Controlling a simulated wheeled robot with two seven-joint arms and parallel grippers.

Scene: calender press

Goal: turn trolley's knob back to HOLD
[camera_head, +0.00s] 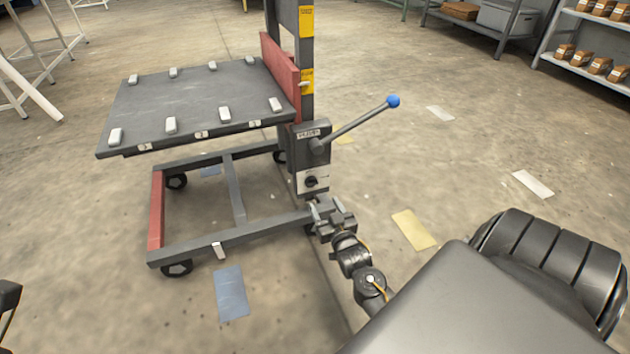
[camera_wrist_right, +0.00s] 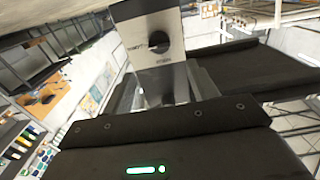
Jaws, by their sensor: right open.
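The trolley's knob (camera_head: 311,181) is a small black dial on a pale plate at the foot of the grey control box (camera_head: 310,150). In the right wrist view the knob (camera_wrist_right: 158,42) faces the camera from the plate, with small print that I cannot read clearly. Its exact setting is too small to tell. My right gripper (camera_head: 322,212) is open and empty, just below the knob in the head view and apart from it. Only a dark bit of my left arm shows at the left edge; its fingers are not visible.
A lever with a blue ball (camera_head: 393,101) sticks out right from the control box above the knob. The trolley's platform (camera_head: 200,95) carries several pale blocks, left of the red-backed mast. Shelves (camera_head: 590,60) stand at the back right. Open floor lies right of the trolley.

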